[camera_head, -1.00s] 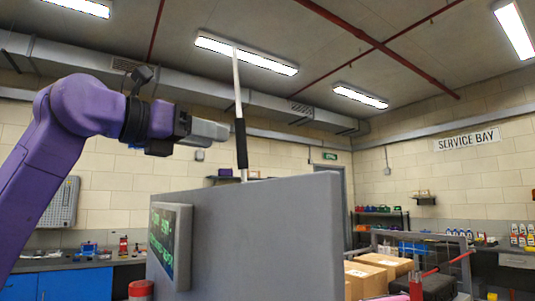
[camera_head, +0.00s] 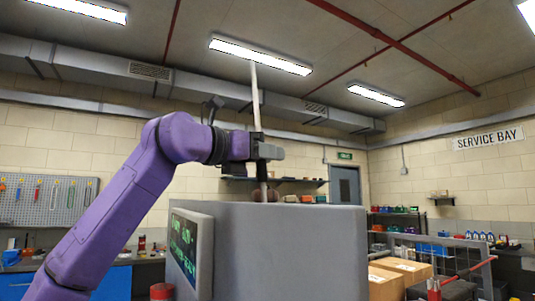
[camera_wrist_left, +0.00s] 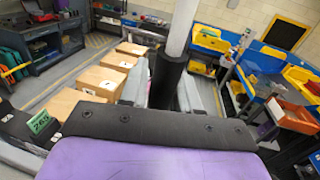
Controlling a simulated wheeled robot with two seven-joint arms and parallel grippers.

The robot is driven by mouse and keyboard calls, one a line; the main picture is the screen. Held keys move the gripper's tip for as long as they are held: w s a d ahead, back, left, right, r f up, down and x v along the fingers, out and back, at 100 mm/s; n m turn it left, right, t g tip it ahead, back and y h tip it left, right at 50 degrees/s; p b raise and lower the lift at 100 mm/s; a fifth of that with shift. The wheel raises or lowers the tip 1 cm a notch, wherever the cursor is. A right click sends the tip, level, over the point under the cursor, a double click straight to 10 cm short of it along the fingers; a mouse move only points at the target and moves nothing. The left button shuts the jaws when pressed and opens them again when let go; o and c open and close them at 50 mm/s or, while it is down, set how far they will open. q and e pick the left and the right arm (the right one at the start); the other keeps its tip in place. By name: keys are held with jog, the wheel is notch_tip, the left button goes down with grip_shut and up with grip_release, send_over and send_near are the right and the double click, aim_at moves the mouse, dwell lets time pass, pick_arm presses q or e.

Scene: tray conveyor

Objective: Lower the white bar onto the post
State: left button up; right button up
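The white bar (camera_head: 255,90) stands nearly upright, leaning slightly left at its top, with a black sleeve (camera_head: 263,175) low on it. My left gripper (camera_head: 268,151) is at the sleeve, above the grey panel. In the left wrist view the fingers lie close on both sides of the black sleeve (camera_wrist_left: 166,80), with no clear gap, and the white bar (camera_wrist_left: 181,28) rises out of it. The bar's lower end is hidden behind the grey panel. I cannot make out the post. My right gripper is not in view.
A large grey panel (camera_head: 290,250) with a green-lettered screen (camera_head: 183,243) stands in front of the bar. Cardboard boxes (camera_head: 405,268) and a metal-framed rack are at right. A workbench with blue cabinets is at left.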

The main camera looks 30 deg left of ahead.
pick_arm(q)
grip_shut()
jog(key=w+d+f+g+y+p, duration=0.1)
jog(key=w+d+f+g+p, duration=0.2)
jog(key=w+d+p, duration=0.3)
jog(key=w+d+f+m+g+y+p, duration=0.1)
jog(key=w+d+p, duration=0.4)
jog(key=w+p, duration=0.8)
jog(key=shift+w+d+f+g+y+p, duration=0.2)
jog(key=shift+d+f+g+y+p, duration=0.15)
jog(key=shift+f+g+p, duration=0.7)
jog(key=shift+r+b, duration=0.15)
jog(key=shift+b, duration=0.15)
